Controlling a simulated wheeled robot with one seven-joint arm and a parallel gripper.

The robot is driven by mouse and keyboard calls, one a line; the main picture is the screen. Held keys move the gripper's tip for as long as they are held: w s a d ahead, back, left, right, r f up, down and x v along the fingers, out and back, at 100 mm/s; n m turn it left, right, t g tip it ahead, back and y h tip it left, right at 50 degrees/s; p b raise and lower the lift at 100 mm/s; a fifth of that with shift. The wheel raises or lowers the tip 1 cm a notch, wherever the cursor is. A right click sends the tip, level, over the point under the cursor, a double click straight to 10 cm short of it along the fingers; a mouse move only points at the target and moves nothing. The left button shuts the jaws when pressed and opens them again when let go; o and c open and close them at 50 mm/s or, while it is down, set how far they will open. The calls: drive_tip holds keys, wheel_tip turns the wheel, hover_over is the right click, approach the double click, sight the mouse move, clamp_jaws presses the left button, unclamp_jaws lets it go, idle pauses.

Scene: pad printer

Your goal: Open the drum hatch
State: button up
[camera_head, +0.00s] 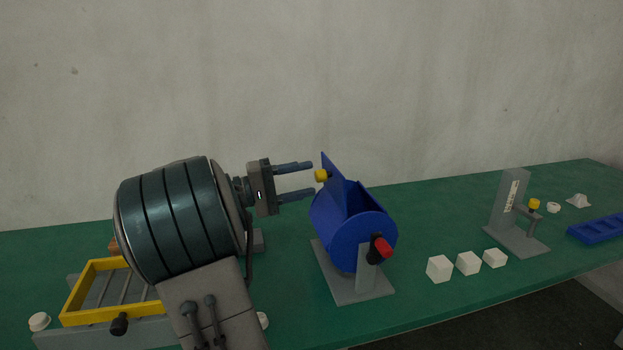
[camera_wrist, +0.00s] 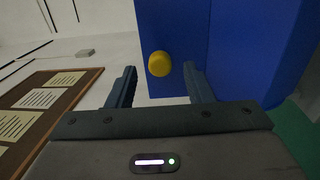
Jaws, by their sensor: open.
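The blue drum (camera_head: 362,240) sits on a grey stand on the green table. Its blue hatch (camera_head: 334,175) stands raised, tilted up from the drum, with the dark interior partly showing. A yellow knob (camera_head: 321,175) sticks out from the hatch's left face. My gripper (camera_head: 310,179) is open just left of the knob, fingers pointing right towards the hatch. In the wrist view the hatch (camera_wrist: 178,25) fills the upper middle. Whether a finger touches the hatch I cannot tell.
A red-tipped crank (camera_head: 382,247) is on the drum's front. Several white cubes (camera_head: 468,263) lie right of it. A grey pad printer (camera_head: 515,215) and a blue tray (camera_head: 598,228) are further right. A yellow frame (camera_head: 85,290) is at the left. The wall (camera_head: 300,80) is behind.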

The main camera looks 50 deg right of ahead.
drive_tip(key=v, duration=1.1)
drive_tip(key=shift+a, duration=0.15)
drive_tip(key=s+a+f+n+t+y+p, duration=0.2)
drive_tip(key=s+n+t+y+p, duration=0.15)
drive_tip(key=s+y+p, duration=0.2)
drive_tip(key=s+a+n+t+y+p, duration=0.1)
drive_tip(key=s+a+t+y+p, duration=0.3)
drive_tip(key=a, duration=0.7)
drive_tip(key=s+a+n+t+y+p, duration=0.2)
drive_tip(key=s+a+t+y+p, duration=0.2)
drive_tip(key=a, duration=0.7)
drive_tip(key=shift+s+a+f+t+y, duration=0.15)
drive_tip(key=shift+s+f+t+y, duration=0.2)
drive_tip(key=shift+s+t+y, duration=0.6)
drive_tip(key=shift+w+y, duration=0.25)
drive_tip(key=shift+y, duration=0.05)
drive_tip(key=shift+c, duration=1.2)
